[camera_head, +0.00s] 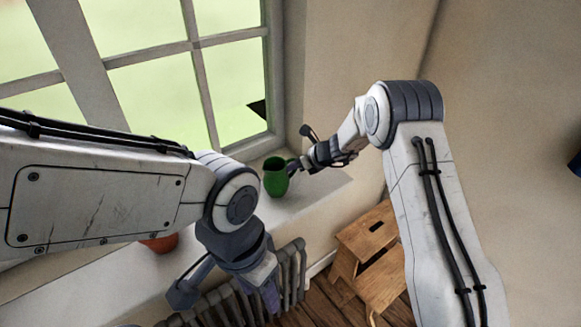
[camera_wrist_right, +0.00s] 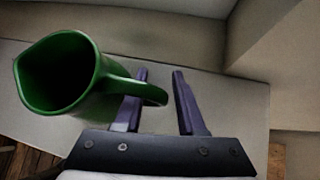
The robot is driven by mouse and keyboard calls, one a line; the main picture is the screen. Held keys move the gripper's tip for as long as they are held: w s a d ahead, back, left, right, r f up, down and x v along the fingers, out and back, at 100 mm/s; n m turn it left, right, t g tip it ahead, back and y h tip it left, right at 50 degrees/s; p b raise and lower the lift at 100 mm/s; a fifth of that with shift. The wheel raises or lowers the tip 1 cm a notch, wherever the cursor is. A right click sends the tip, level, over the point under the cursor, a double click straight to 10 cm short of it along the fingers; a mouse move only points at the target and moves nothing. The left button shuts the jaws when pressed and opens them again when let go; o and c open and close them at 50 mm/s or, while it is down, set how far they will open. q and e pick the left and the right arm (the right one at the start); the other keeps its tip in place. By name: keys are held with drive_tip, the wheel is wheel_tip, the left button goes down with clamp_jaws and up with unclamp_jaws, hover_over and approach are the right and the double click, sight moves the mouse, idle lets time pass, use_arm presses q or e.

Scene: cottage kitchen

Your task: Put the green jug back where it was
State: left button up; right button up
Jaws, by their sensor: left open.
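The green jug (camera_head: 275,178) stands upright on the pale windowsill (camera_head: 310,192), near its right end by the window corner. In the right wrist view the jug (camera_wrist_right: 62,75) is at the left, with its open mouth showing and its handle pointing toward the fingers. My right gripper (camera_wrist_right: 160,73) is open at the handle side. The handle's end reaches into the gap between the two fingers, and clear space shows between it and the right finger. My left gripper (camera_head: 225,298) is open and empty, low in front of the sill, away from the jug.
A terracotta pot (camera_head: 160,243) on the sill is mostly hidden by my left arm. A dark ribbed radiator (camera_head: 290,275) is below the sill. A wooden stool (camera_head: 372,243) stands on the floor at the right. The window (camera_head: 160,75) rises behind the sill.

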drive_tip(key=shift+r, duration=0.15)
drive_tip(key=shift+s+d+r, duration=0.1)
drive_tip(key=shift+d+r, duration=0.05)
drive_tip(key=shift+d, duration=0.05)
drive_tip(key=b+v, duration=0.3)
drive_tip(key=v, duration=0.8)
drive_tip(key=s+a+r+n+g+h, duration=0.1)
drive_tip(key=s+a+r+n+g, duration=0.1)
drive_tip(key=s+a+n, duration=0.45)
drive_tip(key=s+a+r+n+g, duration=0.25)
drive_tip(key=s+n, duration=0.55)
drive_tip(key=s, duration=0.4)
drive_tip(key=s+d+n+h, duration=0.2)
drive_tip(key=s+d+n, duration=0.1)
drive_tip(key=s+n, duration=0.7)
drive_tip(key=s+d+f+n+g+h, duration=0.1)
drive_tip(key=s+d+n+h, duration=0.2)
drive_tip(key=s+n, duration=0.7)
drive_tip(key=shift+s+d+f, duration=0.2)
drive_tip(key=shift+s, duration=0.5)
